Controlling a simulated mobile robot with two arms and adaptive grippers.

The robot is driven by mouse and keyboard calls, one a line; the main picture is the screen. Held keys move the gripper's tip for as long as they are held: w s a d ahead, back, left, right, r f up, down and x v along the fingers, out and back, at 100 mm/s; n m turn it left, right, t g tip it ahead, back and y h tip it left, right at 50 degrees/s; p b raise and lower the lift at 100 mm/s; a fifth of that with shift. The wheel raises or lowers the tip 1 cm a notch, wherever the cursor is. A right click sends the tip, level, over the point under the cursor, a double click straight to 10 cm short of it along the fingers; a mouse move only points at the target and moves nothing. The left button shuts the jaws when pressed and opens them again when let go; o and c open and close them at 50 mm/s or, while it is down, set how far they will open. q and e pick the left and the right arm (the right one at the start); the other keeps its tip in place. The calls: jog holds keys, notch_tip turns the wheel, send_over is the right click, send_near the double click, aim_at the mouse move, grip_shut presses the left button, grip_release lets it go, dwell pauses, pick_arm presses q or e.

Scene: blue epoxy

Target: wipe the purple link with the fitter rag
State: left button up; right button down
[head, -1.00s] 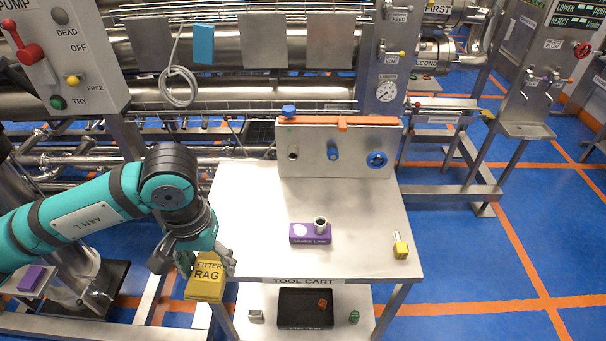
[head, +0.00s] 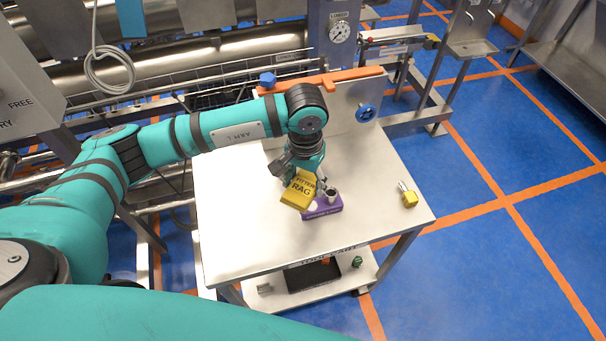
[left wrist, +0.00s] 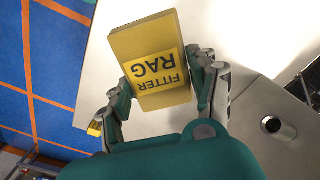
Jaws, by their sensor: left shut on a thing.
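The purple link (head: 325,209) is a purple block on the tool cart's top, with a short metal cylinder at its right end. A whitish patch shows at its left end, partly covered by the rag in the head view. My left gripper (head: 308,184) is shut on the yellow fitter rag (head: 298,193), which is tilted and overlaps the link's left end. I cannot tell whether they touch. In the left wrist view the fingers (left wrist: 165,92) grip the sides of the rag (left wrist: 150,40), and the link is not visible. My right gripper is not in view.
The tool cart (head: 235,235) has free top to the left. A yellow padlock (head: 408,196) stands at its right. An upright panel with an orange handle (head: 325,80) and a blue wheel (head: 366,113) lines its back edge. The lower shelf holds a black mat (head: 310,276).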

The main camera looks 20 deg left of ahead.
aim_at(320, 201)
pick_arm(q)
jog(key=shift+s+f, duration=0.15)
jog(key=shift+f, duration=0.4)
jog(key=shift+f+b, duration=0.35)
jog(key=shift+f, duration=0.6)
jog(key=shift+a+f, duration=0.15)
jog(key=shift+f, duration=1)
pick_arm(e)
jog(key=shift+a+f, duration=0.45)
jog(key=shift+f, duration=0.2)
pick_arm(q)
jog(key=shift+b, duration=0.35)
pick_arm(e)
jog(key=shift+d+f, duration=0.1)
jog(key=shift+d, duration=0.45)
pick_arm(q)
jog(key=shift+f+b, duration=0.55)
jog(key=shift+b, duration=0.05)
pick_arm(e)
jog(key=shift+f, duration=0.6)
pick_arm(q)
jog(key=shift+f+b, duration=0.45)
jog(key=shift+b, duration=0.05)
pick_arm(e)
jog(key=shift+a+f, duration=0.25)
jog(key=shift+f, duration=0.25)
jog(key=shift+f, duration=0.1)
